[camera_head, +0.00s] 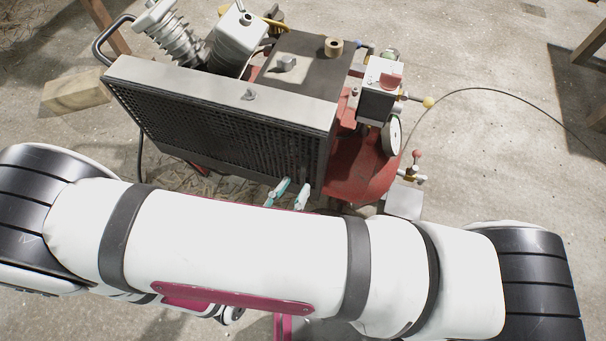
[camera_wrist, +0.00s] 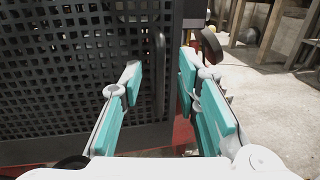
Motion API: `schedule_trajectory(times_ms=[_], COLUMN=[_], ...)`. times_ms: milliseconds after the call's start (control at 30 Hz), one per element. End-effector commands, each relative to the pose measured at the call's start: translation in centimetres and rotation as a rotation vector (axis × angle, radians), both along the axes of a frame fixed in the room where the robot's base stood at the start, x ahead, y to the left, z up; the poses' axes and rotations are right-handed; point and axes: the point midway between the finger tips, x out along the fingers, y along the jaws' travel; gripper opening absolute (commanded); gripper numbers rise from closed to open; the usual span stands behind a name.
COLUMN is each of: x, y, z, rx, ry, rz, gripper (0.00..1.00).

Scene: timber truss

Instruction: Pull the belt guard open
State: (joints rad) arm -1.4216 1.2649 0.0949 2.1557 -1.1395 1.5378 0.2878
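The belt guard (camera_head: 215,128) is a dark perforated panel with a pale top edge on the compressor's front; it appears shut. It also fills the left of the wrist view (camera_wrist: 60,70). Its dark upright bar handle (camera_wrist: 160,60) is near the panel's right edge. My gripper (camera_head: 290,193) is at the guard's lower right in the head view. In the wrist view, its teal fingers are apart, one on each side of the handle in the picture. I see no contact; the depth gap to the handle is unclear.
The compressor's red tank (camera_head: 365,165), gauge (camera_head: 392,136) and yellow-tipped valve (camera_head: 428,102) stand right of the guard. A thin cable (camera_head: 500,91) lies on the concrete floor. A timber block (camera_head: 75,92) lies at left. Open floor shows at right.

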Motion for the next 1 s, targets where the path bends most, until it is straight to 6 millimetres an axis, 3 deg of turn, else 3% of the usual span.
schedule_trajectory(times_ms=[300,700,833,1000], x=[3.6,4.2,4.2,4.2], y=[-2.2,-2.5,-2.5,-2.5], z=[-0.1,0.0,0.0,0.0], rx=[0.0,0.001,0.0,0.0], ry=[0.0,0.001,0.0,0.0], rz=[-0.001,-0.001,-0.001,-0.001], gripper=[0.29,0.29,0.0,0.0])
